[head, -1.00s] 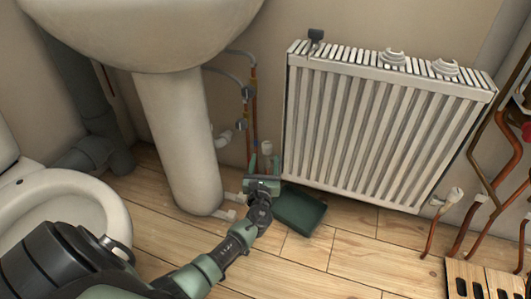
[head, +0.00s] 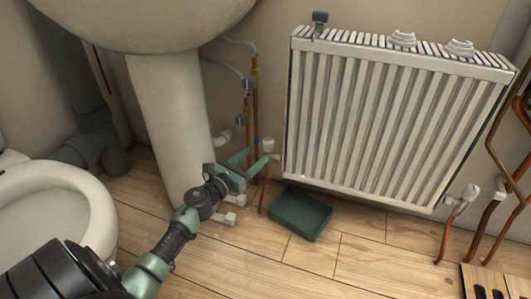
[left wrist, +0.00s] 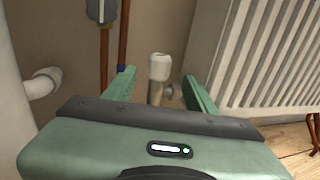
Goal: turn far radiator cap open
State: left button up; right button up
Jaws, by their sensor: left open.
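A white radiator cap (head: 268,145) stands upright on the valve at the radiator's lower left corner; it also shows in the left wrist view (left wrist: 160,67). A second white cap (head: 472,191) is on the valve at the radiator's lower right. The white ribbed radiator (head: 395,125) hangs on the wall. My left gripper (head: 258,156) is open, its green fingers pointing at the left cap. In the left wrist view, this cap appears between the fingertips (left wrist: 160,90), with gaps on both sides. I cannot tell whether the fingers reach around it. My right gripper is not in view.
A sink pedestal (head: 170,125) and copper pipes (head: 255,110) stand close to the left gripper. A dark green tray (head: 300,213) lies on the floor below. A toilet (head: 60,215) is at the left. The wooden floor at the front centre is clear.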

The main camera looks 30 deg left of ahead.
aim_at(268, 147)
pick_arm(q)
jog(key=w+b, duration=0.2)
jog(key=w, duration=0.5)
jog(key=shift+w+d, duration=0.1)
grip_shut()
jog(key=shift+d+r+n+y+p, duration=0.1)
jog(key=shift+n+y+p, duration=0.25)
jog(key=shift+y+p, duration=0.2)
jog(key=shift+d+r+n+y+p, duration=0.1)
jog(key=shift+n+y+p, duration=0.3)
jog(key=shift+y, duration=0.15)
jog(key=shift+d+f+n+y+p, duration=0.15)
jog(key=shift+n+y+p, duration=0.45)
jog(key=shift+y, duration=0.5)
jog(key=n+g+y, duration=0.1)
jog(key=n+y, duration=0.1)
jog(key=y, duration=0.1)
jog(key=shift+w+d+g+p, duration=0.1)
jog(key=shift+g+p, duration=0.2)
jog(key=shift+f+n+g+y, duration=0.1)
jog(key=shift+n+g+y, duration=0.7)
jog(key=shift+n+y, duration=0.7)
jog(key=shift+y, duration=0.4)
